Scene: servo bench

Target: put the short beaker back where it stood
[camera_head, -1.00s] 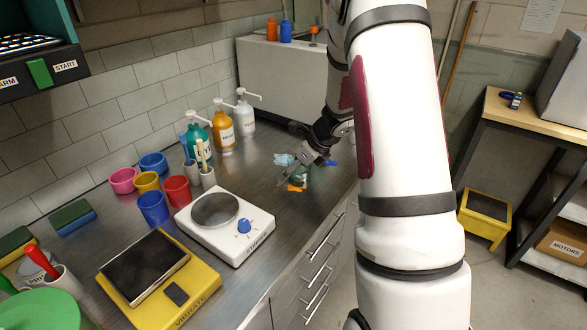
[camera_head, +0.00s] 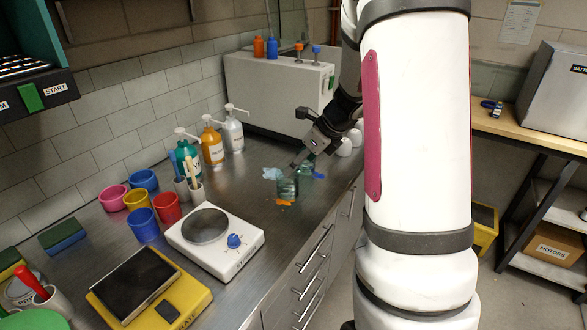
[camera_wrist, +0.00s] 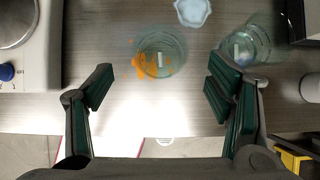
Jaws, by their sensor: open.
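A clear glass beaker (camera_head: 287,188) stands on the metal bench over an orange patch. It also shows in the wrist view (camera_wrist: 160,50), ahead of the fingertips and centred between them. A second clear beaker (camera_head: 306,170) stands just behind it to the right; in the wrist view it is at the upper right (camera_wrist: 250,42). I cannot tell which beaker is the short one. My gripper (camera_wrist: 158,88) is open and empty, with green-padded fingers wide apart. In the head view my gripper (camera_head: 297,163) is just above and behind the near beaker, partly covering the second one.
A white stirrer plate (camera_head: 250,246), a yellow scale (camera_head: 185,318), coloured cups (camera_head: 167,208) and pump bottles (camera_head: 212,146) stand to the left. The bench's front edge is close on the right. A large grey-white box (camera_head: 275,95) stands behind.

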